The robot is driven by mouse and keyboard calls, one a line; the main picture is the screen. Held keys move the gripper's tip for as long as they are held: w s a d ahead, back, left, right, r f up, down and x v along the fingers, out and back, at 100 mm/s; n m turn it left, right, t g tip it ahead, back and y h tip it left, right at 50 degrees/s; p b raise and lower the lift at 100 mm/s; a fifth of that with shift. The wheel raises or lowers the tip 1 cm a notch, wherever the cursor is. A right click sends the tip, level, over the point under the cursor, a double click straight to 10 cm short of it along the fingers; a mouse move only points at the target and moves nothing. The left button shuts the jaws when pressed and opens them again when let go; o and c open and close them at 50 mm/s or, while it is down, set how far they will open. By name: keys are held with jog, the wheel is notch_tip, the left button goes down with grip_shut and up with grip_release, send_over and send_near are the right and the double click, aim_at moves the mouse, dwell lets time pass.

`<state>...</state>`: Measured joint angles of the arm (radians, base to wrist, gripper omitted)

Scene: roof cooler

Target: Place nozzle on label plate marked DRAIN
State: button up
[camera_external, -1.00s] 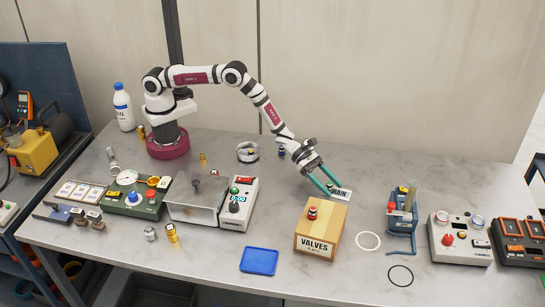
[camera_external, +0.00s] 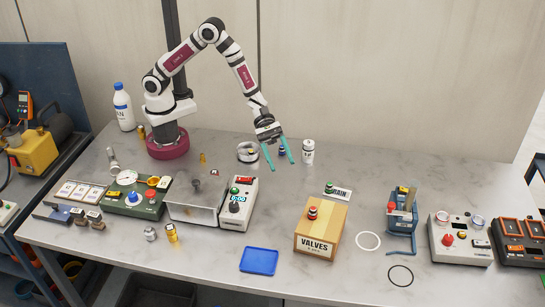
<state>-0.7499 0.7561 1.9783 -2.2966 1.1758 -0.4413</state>
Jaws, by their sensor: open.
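The DRAIN label plate (camera_external: 344,194) is a white plate lying flat on the table behind the VALVES box. A small dark piece with a green band (camera_external: 329,187), which looks like the nozzle, stands at the plate's left end. It is too small to tell whether it rests fully on the plate. My gripper (camera_external: 279,168) is open and empty. Its two teal fingers point down, above and to the left of the plate, clear of the small piece.
The VALVES box (camera_external: 318,248) with a red-topped fitting (camera_external: 312,213) stands in front of the plate. A white canister (camera_external: 308,151) and a small blue-topped piece (camera_external: 282,152) are near my fingers. A blue tray (camera_external: 259,261) lies in front.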

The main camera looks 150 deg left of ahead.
jog(key=s+d+r+m+g+h, duration=0.3)
jog(key=s+d+r+m+g, duration=0.15)
jog(key=d+m, duration=0.5)
jog(key=s+d+r+m+g+h, duration=0.35)
jog(key=s+d+m, duration=0.2)
jog(key=d, duration=0.65)
jog(key=s+d+m+g+y, duration=0.3)
jog(key=s+m+g+y, duration=0.25)
jog(key=s+m, duration=1.05)
jog(key=s+a+m+y, duration=0.4)
jog(key=s+a+y, duration=0.2)
jog(key=s+a, duration=0.2)
jog(key=shift+s+r+m, duration=0.2)
jog(key=shift+r+m, duration=0.15)
jog(key=shift+m, duration=0.05)
